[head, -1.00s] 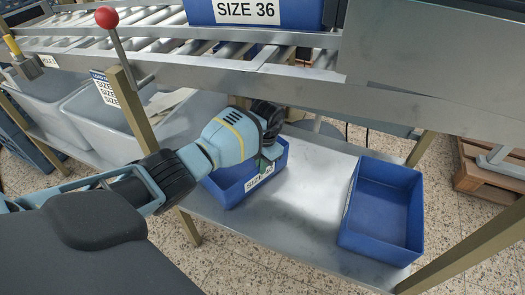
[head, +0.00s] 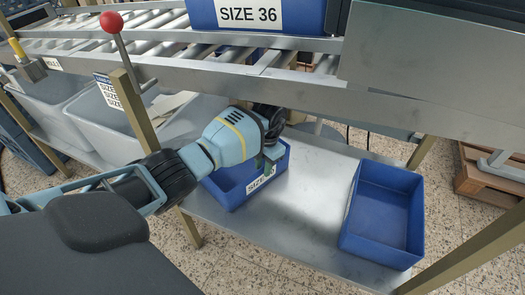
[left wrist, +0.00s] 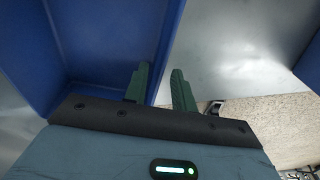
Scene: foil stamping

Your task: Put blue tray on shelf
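A blue tray (head: 232,192) with a white SIZE label stands on the metal lower shelf, and part of its label is covered. My left gripper (head: 268,162) is at the tray's right side. In the left wrist view the two green fingers of this gripper (left wrist: 160,88) stand on either side of the tray wall (left wrist: 168,45). One finger is inside the tray (left wrist: 100,40) and one outside, with a gap beside the wall, so the gripper is open. The tray looks empty where visible. My right gripper is not in view.
A second empty blue tray (head: 383,215) stands at the right of the lower shelf (head: 300,195). A blue SIZE 36 tray (head: 300,14) sits on the roller conveyor (head: 150,42) above. Grey bins (head: 105,115) stand at the left. The shelf between the blue trays is clear.

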